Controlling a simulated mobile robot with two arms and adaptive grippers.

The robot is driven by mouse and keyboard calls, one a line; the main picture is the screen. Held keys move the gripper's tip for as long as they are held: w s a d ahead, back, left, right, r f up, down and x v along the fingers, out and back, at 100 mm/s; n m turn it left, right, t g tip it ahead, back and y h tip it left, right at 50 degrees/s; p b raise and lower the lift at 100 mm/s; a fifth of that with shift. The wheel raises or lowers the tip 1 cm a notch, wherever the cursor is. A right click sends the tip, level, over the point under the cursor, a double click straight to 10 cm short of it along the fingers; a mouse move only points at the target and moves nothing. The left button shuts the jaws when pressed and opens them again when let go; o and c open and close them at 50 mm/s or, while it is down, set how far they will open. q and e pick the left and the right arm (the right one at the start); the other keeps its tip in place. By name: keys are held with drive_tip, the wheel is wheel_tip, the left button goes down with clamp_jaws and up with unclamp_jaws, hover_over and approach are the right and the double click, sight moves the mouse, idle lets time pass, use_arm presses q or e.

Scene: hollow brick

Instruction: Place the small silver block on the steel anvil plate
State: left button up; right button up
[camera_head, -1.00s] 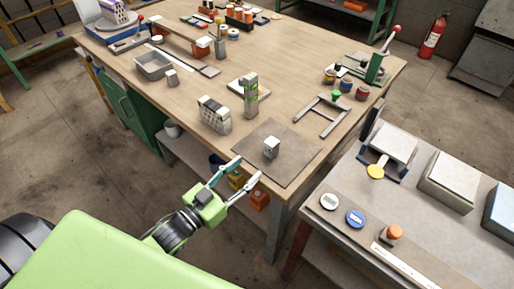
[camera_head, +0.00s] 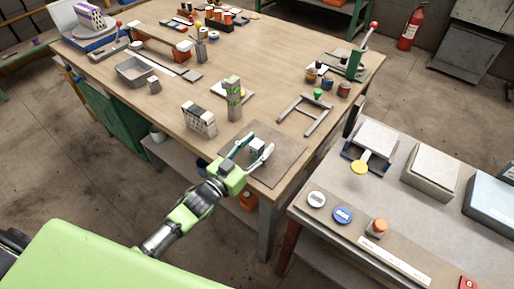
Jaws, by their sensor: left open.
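A small silver block (camera_head: 258,147) stands on a dark grey square plate (camera_head: 279,164) at the table's near corner. My left gripper (camera_head: 260,142) is open, its two fingers reaching over the dark plate on either side of the block. I cannot tell whether they touch it; the fingers partly hide it. A pale flat plate (camera_head: 220,90) lies farther back, beside a tall grey and green post (camera_head: 234,100). I cannot tell for sure which plate is the steel anvil plate. My right gripper is not in view.
A grey holed brick (camera_head: 198,120) stands left of the post. A metal frame (camera_head: 305,115) lies to the right. A grey tray (camera_head: 137,72) and a small grey block (camera_head: 153,86) are farther left. A side table (camera_head: 400,215) stands at right. The middle of the wooden table is clear.

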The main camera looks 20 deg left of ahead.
use_arm(q)
clamp_jaws()
drive_tip(key=shift+r, duration=0.15)
drive_tip(key=shift+r, duration=0.45)
drive_tip(key=s+d+r+b, duration=0.1)
drive_tip(key=s+d+r, duration=0.3)
drive_tip(key=s+r, duration=0.9)
drive_tip(key=shift+s+a+n+t+y, duration=0.55)
drive_tip(key=shift+a+n+y, duration=1.45)
drive_tip(key=shift+a+y, duration=1.05)
drive_tip(key=s+f, duration=0.1)
drive_tip(key=s, duration=0.6)
drive_tip(key=shift+s+f, duration=0.25)
drive_tip(key=shift+f, duration=0.1)
drive_tip(key=shift+d, duration=0.1)
